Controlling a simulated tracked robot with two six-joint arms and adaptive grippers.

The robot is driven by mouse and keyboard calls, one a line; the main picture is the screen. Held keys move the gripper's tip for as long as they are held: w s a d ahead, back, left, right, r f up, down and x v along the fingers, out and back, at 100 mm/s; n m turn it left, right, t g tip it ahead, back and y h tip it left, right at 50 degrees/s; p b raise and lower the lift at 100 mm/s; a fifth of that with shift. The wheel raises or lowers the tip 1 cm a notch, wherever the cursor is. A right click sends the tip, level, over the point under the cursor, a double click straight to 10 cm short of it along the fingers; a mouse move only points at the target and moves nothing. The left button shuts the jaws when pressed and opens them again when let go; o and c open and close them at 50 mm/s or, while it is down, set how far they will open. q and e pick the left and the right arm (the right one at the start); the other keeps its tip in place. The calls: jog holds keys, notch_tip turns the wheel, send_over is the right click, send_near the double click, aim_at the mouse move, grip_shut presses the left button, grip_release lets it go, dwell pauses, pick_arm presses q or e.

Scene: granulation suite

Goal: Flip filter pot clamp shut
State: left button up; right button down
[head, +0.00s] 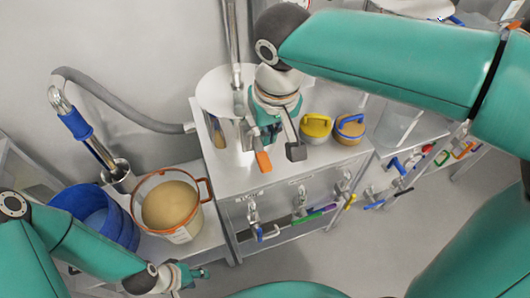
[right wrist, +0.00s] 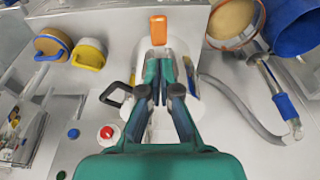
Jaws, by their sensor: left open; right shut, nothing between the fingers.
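The filter pot stands on the steel bench, mostly hidden behind my right arm and gripper; its pale round top (right wrist: 191,97) shows around the fingers in the right wrist view. An orange-tipped lever (head: 263,161), which looks like the clamp, sticks out at its front; its tip also shows in the right wrist view (right wrist: 158,30). A black handle (head: 294,147) juts out beside it. My right gripper (right wrist: 166,84) is shut and empty over the pot, its fingers close to the lever; contact cannot be told. My left gripper (head: 194,276) is open, low at the lower left, away from the pot.
A yellow-lidded jar (head: 316,127) and a blue-handled jar (head: 350,128) stand right of the pot. An orange-rimmed bucket (head: 171,204) of powder and a blue tub (head: 98,217) stand lower left. A steel pipe (head: 233,40) rises behind. The bench front (head: 222,178) has bare room.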

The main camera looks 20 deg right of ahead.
aim_at(264, 162)
jog(key=x, duration=0.9)
jog(key=shift+d+f, duration=0.1)
jog(key=shift+f, duration=0.25)
jog(key=shift+w+f, duration=0.2)
jog(key=shift+f, duration=0.5)
